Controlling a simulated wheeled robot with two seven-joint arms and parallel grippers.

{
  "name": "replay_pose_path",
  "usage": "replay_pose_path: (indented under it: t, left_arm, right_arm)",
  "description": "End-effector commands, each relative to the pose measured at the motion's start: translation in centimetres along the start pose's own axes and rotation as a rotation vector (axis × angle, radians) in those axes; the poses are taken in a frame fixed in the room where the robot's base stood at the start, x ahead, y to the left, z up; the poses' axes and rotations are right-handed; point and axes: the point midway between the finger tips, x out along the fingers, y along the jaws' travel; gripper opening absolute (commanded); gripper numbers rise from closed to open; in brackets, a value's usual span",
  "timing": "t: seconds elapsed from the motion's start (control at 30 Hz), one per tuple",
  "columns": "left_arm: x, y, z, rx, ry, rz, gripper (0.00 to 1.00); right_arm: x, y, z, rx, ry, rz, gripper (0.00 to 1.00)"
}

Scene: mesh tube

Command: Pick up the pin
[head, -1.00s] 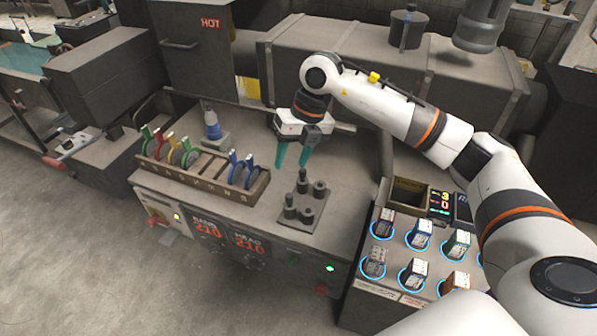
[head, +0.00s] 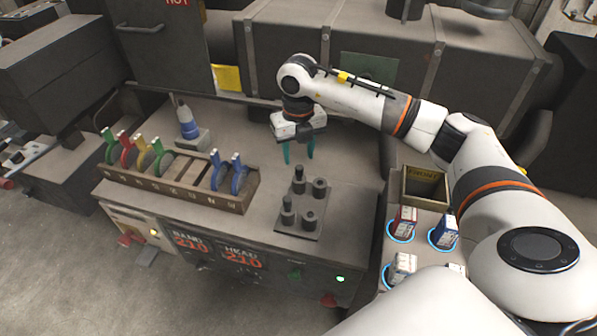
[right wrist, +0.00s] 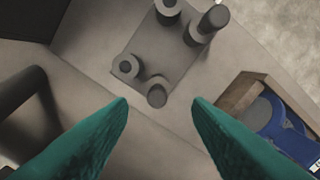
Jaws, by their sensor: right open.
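A dark flat plate (head: 318,232) on the bench bears several upright grey cylinders. Two with open tops stand on its right side. On its left side, a dark pin (head: 299,173) stands upright at the back and a second dark pin (head: 288,205) at the front. My right gripper (head: 298,156) is open and empty, its green fingers pointing down just above and behind the back pin. In the right wrist view, the back pin (right wrist: 157,93) shows between the open fingertips (right wrist: 159,102), apart from both. The front pin (right wrist: 212,20) shows farther up. My left gripper is out of view.
A wooden rack (head: 158,188) with coloured ring-shaped pieces stands left of the plate. An open box (head: 425,186) and small cartons (head: 404,220) are at the right.

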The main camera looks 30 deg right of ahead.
Motion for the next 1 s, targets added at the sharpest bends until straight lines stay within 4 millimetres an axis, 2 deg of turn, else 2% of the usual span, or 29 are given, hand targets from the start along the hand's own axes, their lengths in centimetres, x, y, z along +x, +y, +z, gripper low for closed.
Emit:
replay_pose_path:
  t: [0.27,0.4,0.53,0.83,1.0]
  left_arm:
    - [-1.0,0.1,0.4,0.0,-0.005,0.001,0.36]
    - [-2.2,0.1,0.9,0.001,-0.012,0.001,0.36]
    - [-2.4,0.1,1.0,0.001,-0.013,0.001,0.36]
    - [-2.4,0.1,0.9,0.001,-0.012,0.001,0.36]
    - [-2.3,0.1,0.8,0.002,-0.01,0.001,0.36]
  right_arm:
    - [2.2,0.1,-0.1,0.0,-0.002,0.0,0.45]
    - [4.3,0.4,-0.3,0.0,-0.004,0.001,0.45]
    - [6.1,0.3,-0.3,0.0,-0.003,-0.001,0.45]
    - [6.8,0.3,-0.4,-0.001,0.0,-0.001,0.45]
    - [6.7,0.3,-0.4,-0.001,0.0,-0.001,0.19]
